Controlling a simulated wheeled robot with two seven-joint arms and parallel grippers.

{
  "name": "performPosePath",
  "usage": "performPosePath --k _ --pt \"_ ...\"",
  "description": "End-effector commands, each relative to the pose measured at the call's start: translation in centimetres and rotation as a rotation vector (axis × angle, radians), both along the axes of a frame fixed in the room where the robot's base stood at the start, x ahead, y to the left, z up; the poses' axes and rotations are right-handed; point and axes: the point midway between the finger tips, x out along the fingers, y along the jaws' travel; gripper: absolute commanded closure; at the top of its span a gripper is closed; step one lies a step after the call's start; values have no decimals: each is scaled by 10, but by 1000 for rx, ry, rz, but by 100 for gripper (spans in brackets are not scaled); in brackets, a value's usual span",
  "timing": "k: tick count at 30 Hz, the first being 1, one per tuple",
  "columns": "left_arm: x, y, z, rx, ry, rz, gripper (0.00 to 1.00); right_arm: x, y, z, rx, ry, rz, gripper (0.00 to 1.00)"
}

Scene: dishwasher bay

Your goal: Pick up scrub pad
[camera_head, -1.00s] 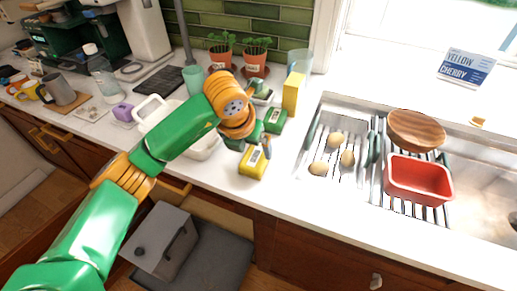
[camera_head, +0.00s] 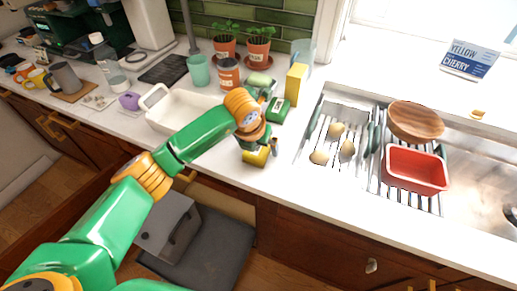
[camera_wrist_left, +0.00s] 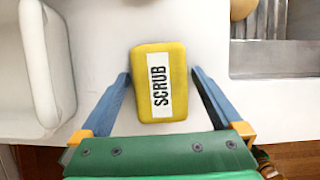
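The scrub pad is a yellow block with a white label reading SCRUB. In the left wrist view the scrub pad (camera_wrist_left: 177,112) lies on the white counter between the two blue-grey fingers. My left gripper (camera_wrist_left: 160,76) is open, with one finger on each side of the pad and a visible gap to each side. In the head view the scrub pad (camera_head: 254,159) is partly hidden under my left gripper (camera_head: 262,150), near the counter's front edge. My right gripper is not in view.
A white basin (camera_head: 184,105) stands left of the pad. A green item (camera_head: 278,109) and a yellow box (camera_head: 296,80) stand behind it. The sink with a drying rack (camera_head: 334,135), a red tub (camera_head: 416,172) and a wooden bowl (camera_head: 416,119) is to the right.

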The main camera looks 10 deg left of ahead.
Motion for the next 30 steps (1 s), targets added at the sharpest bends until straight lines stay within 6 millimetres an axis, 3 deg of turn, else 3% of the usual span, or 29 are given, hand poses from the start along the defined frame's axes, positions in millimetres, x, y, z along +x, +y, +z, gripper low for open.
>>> performPosePath --k 1,6,9,17,20,23,30 --pt "0 0 0 0 0 0 11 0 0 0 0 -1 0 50" --pt "0 0 0 0 0 0 57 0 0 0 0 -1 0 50" --pt "0 0 0 0 0 0 77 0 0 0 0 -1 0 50" --pt "0 0 5 -1 0 1 77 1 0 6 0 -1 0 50" --pt "1 0 11 -2 -6 0 77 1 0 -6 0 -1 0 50" --pt "0 -1 33 -2 -10 -2 77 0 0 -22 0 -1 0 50" --pt "-54 -14 96 1 -12 -6 77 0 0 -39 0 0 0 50"
